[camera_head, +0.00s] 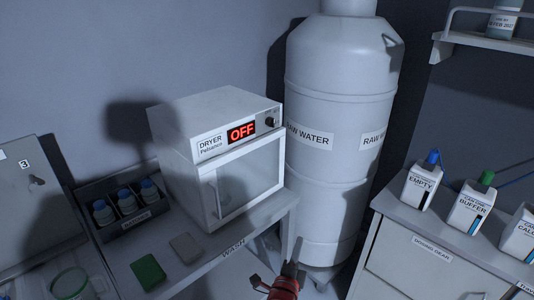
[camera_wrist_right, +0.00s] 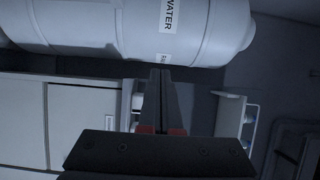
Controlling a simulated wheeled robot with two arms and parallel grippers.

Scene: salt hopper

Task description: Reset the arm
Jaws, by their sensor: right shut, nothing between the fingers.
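My right gripper (camera_head: 295,250) shows at the bottom middle of the head view, with red parts below its dark fingers. It points up in the picture, in front of the foot of the white raw water tank (camera_head: 325,95) and by the right end of the wash bench (camera_head: 232,250). In the right wrist view its fingers (camera_wrist_right: 160,75) are together, with nothing between them. The tank lies sideways across the top of that view. My left gripper is in neither view.
A dryer (camera_head: 216,150) reading OFF stands on the bench, its door shut. Labelled containers (camera_head: 420,187) stand on the right cabinet (camera_head: 400,250).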

